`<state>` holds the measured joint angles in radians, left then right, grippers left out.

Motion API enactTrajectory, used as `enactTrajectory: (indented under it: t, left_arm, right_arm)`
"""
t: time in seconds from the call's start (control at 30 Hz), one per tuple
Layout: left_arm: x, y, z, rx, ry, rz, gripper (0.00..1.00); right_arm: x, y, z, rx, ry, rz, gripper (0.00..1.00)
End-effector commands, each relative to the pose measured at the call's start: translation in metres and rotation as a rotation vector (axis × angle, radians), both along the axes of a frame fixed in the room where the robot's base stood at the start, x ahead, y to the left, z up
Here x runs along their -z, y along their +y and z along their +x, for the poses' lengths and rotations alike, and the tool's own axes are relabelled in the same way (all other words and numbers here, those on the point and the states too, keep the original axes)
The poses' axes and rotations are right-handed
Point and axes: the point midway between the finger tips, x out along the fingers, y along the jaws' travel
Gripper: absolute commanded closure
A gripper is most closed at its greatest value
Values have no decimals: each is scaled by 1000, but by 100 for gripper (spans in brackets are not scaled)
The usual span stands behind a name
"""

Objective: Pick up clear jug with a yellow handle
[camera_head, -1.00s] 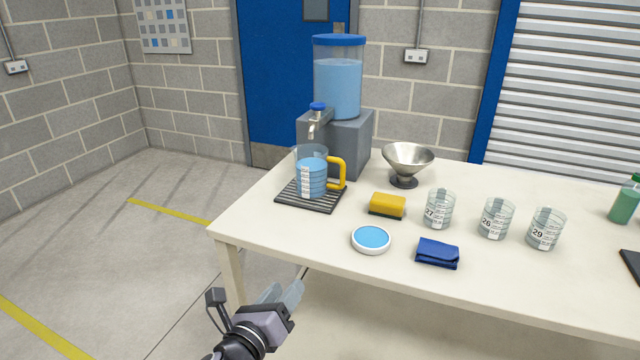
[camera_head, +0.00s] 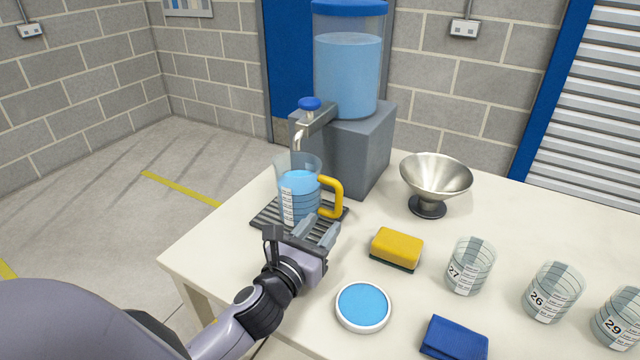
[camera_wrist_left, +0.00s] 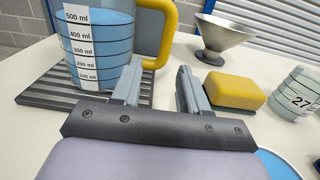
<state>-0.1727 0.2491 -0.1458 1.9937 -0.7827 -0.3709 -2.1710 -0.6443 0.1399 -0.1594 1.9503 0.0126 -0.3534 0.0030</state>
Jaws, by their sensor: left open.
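The clear jug (camera_head: 297,189) holds blue liquid and stands upright on a dark ribbed drip tray (camera_head: 266,215) under the dispenser's spout. Its yellow handle (camera_head: 336,197) points to the right. In the left wrist view the jug (camera_wrist_left: 98,45) shows its ml scale, and the handle (camera_wrist_left: 168,22) is just beyond the fingers. My left gripper (camera_head: 322,232) is open and empty, in front of the jug and near the handle's lower end. In the wrist view its fingers (camera_wrist_left: 160,85) are apart with nothing between them. My right gripper is not in view.
The dispenser (camera_head: 350,130) stands behind the jug. A yellow sponge (camera_head: 397,246) lies right of my gripper, a blue-topped white dish (camera_head: 363,305) in front.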

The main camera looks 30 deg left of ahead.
Motion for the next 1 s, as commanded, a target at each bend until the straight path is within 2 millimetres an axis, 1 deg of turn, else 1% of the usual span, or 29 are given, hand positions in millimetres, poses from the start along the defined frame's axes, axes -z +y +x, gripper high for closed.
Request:
enactTrajectory:
  t: [0.37, 0.6, 0.7, 0.83, 1.0]
  left_arm:
    - [-2, 0, 27, -1, -1, -3, 56]
    - [-4, 0, 58, -1, -1, -3, 56]
    - [-3, 0, 67, -1, 0, -2, 56]
    - [-3, 0, 72, 0, 1, -2, 56]
    - [-3, 0, 71, 0, 1, -2, 56]
  right_arm:
    - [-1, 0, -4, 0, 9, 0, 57]
    - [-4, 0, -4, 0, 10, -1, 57]
    - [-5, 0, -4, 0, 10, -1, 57]
    - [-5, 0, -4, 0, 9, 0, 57]
    - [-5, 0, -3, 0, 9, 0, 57]
